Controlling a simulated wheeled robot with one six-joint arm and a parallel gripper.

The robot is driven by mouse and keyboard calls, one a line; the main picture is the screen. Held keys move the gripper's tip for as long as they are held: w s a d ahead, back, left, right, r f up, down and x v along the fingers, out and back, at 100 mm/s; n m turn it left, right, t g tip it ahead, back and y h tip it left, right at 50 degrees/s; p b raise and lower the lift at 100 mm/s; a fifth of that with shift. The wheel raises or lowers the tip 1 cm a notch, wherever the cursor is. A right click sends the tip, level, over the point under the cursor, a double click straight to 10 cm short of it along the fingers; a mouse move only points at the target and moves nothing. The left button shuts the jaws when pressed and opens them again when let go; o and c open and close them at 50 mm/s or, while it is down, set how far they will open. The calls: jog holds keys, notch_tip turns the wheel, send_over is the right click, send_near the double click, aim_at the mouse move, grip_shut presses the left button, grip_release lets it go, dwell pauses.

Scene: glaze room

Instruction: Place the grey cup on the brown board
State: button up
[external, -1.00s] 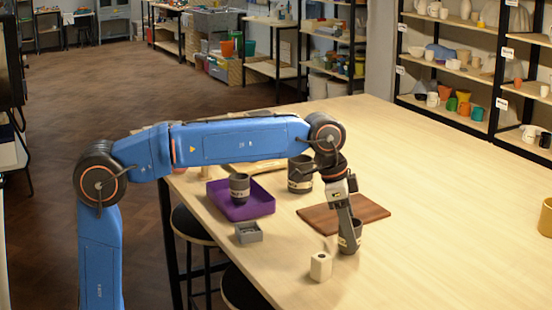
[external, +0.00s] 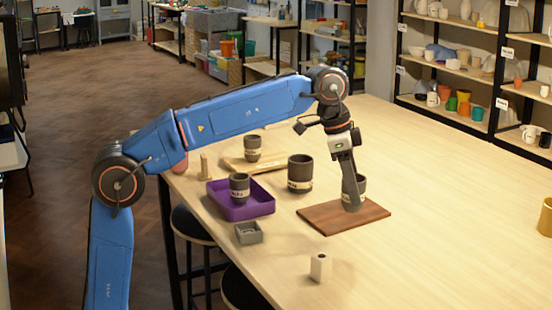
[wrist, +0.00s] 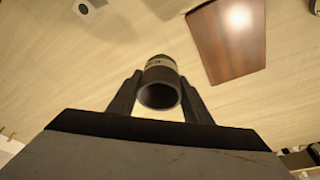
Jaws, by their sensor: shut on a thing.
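The grey cup (external: 361,184) is dark with a pale label band and is partly hidden behind my gripper (external: 353,203) in the external view. In the wrist view the cup (wrist: 160,80) sits between the two fingers of my gripper (wrist: 160,98), which are shut on it. Its round open mouth faces the camera. The brown board (external: 325,220) lies flat on the table, with my gripper and cup in front of or over it in the external view. The board also shows at the upper right of the wrist view (wrist: 228,40), bare where visible. The cup appears raised.
A purple tray (external: 262,207) holds another dark cup (external: 239,186). A larger dark cup (external: 300,174) stands behind the board. A small grey box (external: 249,233) and a white block with a hole (external: 320,267) are nearer. The table's right side is largely clear.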

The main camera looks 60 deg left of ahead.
jog(key=r+m, duration=0.1)
send_over(344, 212)
jog(key=shift+w+f, duration=0.1)
jog(key=shift+f, duration=4.85)
jog(key=shift+f, duration=0.1)
jog(key=o, duration=1.2)
jog(key=shift+c, duration=0.2)
jog(key=v, duration=1.2)
jog(key=shift+a, duration=0.25)
jog(key=shift+w, duration=0.1)
